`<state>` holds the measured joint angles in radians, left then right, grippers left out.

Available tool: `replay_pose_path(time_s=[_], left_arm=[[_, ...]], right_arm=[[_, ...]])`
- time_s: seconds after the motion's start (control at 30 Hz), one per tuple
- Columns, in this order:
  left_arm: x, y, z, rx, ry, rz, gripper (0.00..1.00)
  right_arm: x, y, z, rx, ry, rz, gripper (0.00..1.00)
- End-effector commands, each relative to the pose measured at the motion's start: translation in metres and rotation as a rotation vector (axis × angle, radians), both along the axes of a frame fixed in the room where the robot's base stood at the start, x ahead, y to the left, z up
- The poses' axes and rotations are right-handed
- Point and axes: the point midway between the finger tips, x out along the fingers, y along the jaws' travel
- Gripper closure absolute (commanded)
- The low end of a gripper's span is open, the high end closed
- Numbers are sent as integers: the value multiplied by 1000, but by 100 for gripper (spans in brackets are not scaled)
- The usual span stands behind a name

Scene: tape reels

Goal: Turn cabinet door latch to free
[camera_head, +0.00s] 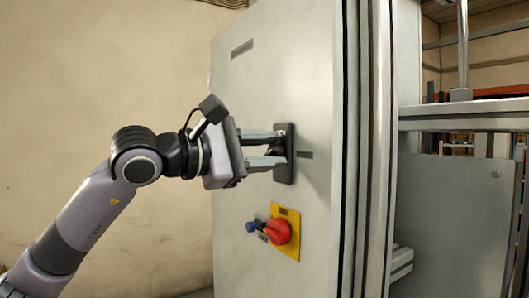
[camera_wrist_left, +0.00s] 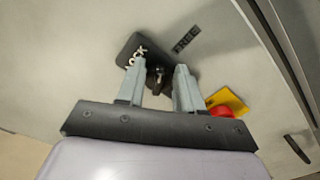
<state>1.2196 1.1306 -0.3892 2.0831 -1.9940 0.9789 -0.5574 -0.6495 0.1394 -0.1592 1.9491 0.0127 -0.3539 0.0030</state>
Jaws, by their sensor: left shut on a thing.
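The cabinet door (camera_head: 270,80) is a pale grey panel that looks closed. Its latch (camera_head: 284,153) is a dark plate with a small black knob, in the middle of the door. The fingers hide part of the knob. My right gripper is in neither view.
A yellow plate (camera_head: 284,245) with a red rotary switch (camera_head: 278,231) is below the latch, with a small blue part at its left. A metal frame (camera_head: 462,115) and a grey panel (camera_head: 455,215) stand to the right. A bare wall is at left.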

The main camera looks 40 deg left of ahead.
Motion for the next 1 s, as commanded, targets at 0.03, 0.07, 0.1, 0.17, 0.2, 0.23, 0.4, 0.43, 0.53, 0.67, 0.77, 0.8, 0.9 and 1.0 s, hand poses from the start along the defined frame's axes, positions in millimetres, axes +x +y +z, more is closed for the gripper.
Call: replay_pose_path(time_s=[0.03,0.07,0.1,0.17,0.2,0.23,0.4,0.43,0.53,0.67,0.77,0.8,0.9,1.0], left_arm=[[0,-1,-1,40,-19,-1,95],[0,-1,-1,66,-29,-1,95],[0,-1,-1,99,-44,-1,95],[-1,-1,-2,149,-64,-1,95],[-1,-1,-2,181,-78,-1,95],[-1,-1,-2,204,-87,-1,95],[-1,-2,-4,318,-136,0,95],[-1,-2,-4,336,-143,0,95],[-1,-2,-4,387,-164,0,95],[-1,-2,-5,436,-184,0,95],[-1,-2,-5,460,-194,0,95],[-1,-2,-5,467,-197,0,95],[-1,-2,-5,478,-201,-1,95],[-1,-2,-6,484,-204,-2,95]], right_arm=[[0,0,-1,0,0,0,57],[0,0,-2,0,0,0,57],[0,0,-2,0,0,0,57],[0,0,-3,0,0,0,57],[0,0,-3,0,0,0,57],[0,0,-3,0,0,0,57],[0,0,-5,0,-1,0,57],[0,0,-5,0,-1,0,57],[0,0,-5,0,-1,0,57],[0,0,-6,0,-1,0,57],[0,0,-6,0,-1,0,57],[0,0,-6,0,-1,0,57],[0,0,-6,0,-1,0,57],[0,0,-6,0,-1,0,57]])
